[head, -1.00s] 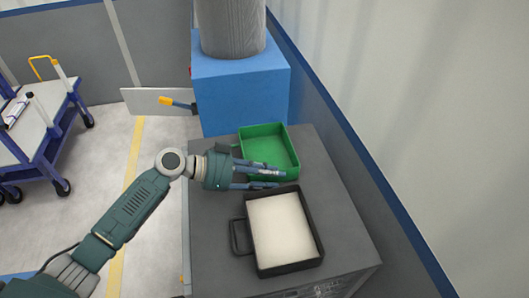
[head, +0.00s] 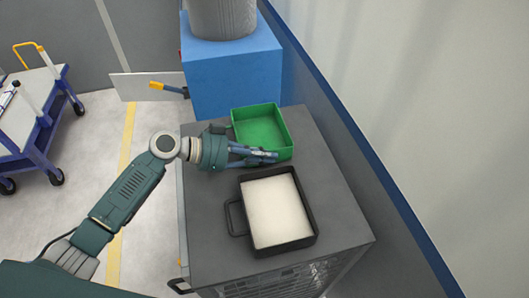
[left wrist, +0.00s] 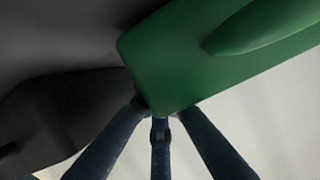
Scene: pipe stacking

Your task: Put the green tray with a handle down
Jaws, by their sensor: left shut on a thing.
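The green tray (head: 262,124) is a shallow rectangular box at the far part of a dark grey cabinet top (head: 205,225). It looks empty and nearly level. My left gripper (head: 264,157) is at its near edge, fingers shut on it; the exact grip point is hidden. I cannot tell whether the tray touches the surface. In the left wrist view, the green tray (left wrist: 185,60) fills the upper right, with a rounded green bar on it, and the left gripper's fingers (left wrist: 158,108) meet at its lower corner. My right gripper is not in view.
A black tray (head: 312,222) with pale contents and a handle stands close in front of the gripper. A blue block (head: 235,80) bearing a grey cylinder (head: 222,18) is behind. A wall is on the right. A trolley (head: 40,120) stands left.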

